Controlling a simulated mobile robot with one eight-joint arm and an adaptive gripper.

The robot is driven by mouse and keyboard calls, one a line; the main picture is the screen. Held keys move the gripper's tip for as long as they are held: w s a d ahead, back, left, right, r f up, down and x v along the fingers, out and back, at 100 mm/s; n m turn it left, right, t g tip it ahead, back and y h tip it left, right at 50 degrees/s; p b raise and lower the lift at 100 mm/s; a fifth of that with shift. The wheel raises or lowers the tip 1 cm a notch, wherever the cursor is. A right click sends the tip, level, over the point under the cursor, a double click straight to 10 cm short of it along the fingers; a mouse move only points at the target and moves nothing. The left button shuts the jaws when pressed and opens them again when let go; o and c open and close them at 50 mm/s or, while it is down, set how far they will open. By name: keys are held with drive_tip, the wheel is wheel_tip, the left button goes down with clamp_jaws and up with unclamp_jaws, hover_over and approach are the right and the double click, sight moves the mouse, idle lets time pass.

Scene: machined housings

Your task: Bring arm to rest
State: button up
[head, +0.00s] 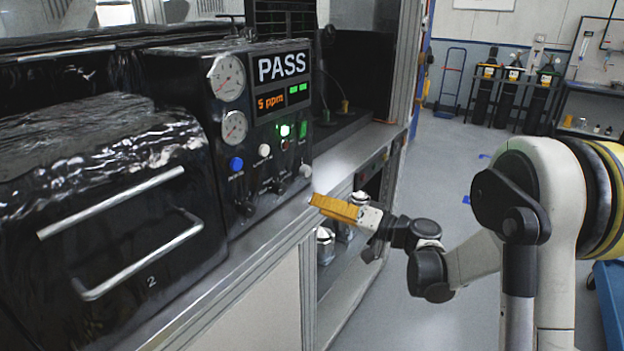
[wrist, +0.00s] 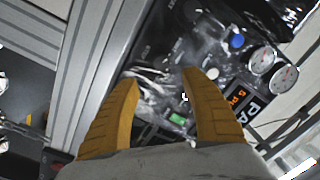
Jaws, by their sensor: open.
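My gripper (head: 318,203) is at the end of my arm in the head view, with yellow fingers pointing left, close in front of the bench edge near the control panel (head: 262,130). In the wrist view the two yellow fingers of my gripper (wrist: 160,75) are apart, with nothing held between them. The panel (wrist: 215,65) shows beyond the fingertips, with a blue button, dials and a lit display. In the head view the display (head: 283,68) reads "PASS" and "5 ppm", and a green light is on.
A black chamber with a silver handle (head: 110,204), marked 2, stands left of the panel. The bench edge (head: 222,268) runs below it. Metal fittings (head: 325,245) sit on a shelf below the bench. Gas cylinders (head: 512,85) stand at the back. Floor between is clear.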

drive_tip(key=s+a+r+g+h, duration=0.2)
drive_tip(key=s+h, duration=0.1)
drive_tip(key=s, duration=0.4)
drive_tip(key=s+d+f+h, duration=0.1)
drive_tip(key=s+d+h, duration=0.3)
drive_tip(key=s, duration=0.4)
drive_tip(key=s+d+f+h, duration=0.2)
drive_tip(key=s+d+h, duration=0.2)
drive_tip(key=s, duration=0.4)
drive_tip(key=s+d+f+m+g+h, duration=0.1)
drive_tip(key=s+d+h, duration=0.2)
drive_tip(key=s+d, duration=0.3)
drive_tip(key=s, duration=0.3)
drive_tip(key=shift+f+h, duration=0.25)
drive_tip(key=shift+h, duration=0.15)
drive_tip(key=shift+w, duration=0.1)
